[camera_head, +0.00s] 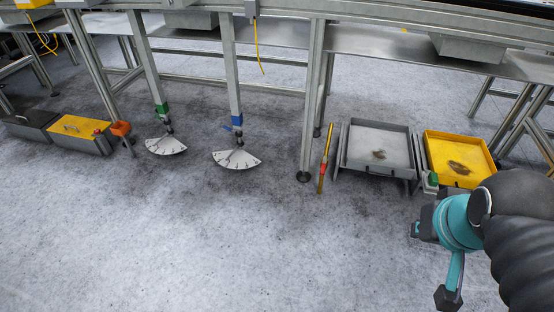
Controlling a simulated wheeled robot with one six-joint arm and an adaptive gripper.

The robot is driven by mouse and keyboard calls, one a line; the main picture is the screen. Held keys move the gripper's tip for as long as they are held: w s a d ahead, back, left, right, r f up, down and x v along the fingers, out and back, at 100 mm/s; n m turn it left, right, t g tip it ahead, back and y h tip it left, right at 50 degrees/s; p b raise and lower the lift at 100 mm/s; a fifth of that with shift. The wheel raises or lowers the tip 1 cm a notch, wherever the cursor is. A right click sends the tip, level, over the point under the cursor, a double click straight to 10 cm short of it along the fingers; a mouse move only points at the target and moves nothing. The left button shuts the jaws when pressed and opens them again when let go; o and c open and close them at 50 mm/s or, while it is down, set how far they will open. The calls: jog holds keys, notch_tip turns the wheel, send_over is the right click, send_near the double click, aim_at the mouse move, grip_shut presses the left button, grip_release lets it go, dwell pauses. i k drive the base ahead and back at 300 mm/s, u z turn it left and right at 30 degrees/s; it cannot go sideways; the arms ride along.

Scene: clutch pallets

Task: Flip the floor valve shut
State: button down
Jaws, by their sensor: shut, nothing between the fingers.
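I cannot tell for sure which fitting is the floor valve. A green fitting (162,110) hangs low on a metal leg, with a white fan-shaped dial plate (166,146) at the floor below it. A blue fitting (236,121) sits on the leg to its right, above a second white dial plate (236,160). Small dark parts join each fitting to its plate; their handle positions are too small to read. My arm, with a teal joint (455,222) and dark end parts, is at the lower right, far from both fittings. I cannot make out its fingertips.
A yellow-topped box (78,134) with an orange block (121,129) stands at left, beside a dark box (30,125). A yellow and red stick (326,158) stands near a grey tray (346,148) and a yellow tray (429,148). The front floor is clear.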

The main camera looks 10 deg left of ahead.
aim_at(322, 171)
jog(key=u, duration=0.25)
jog(key=i, duration=1)
jog(key=z, duration=0.2)
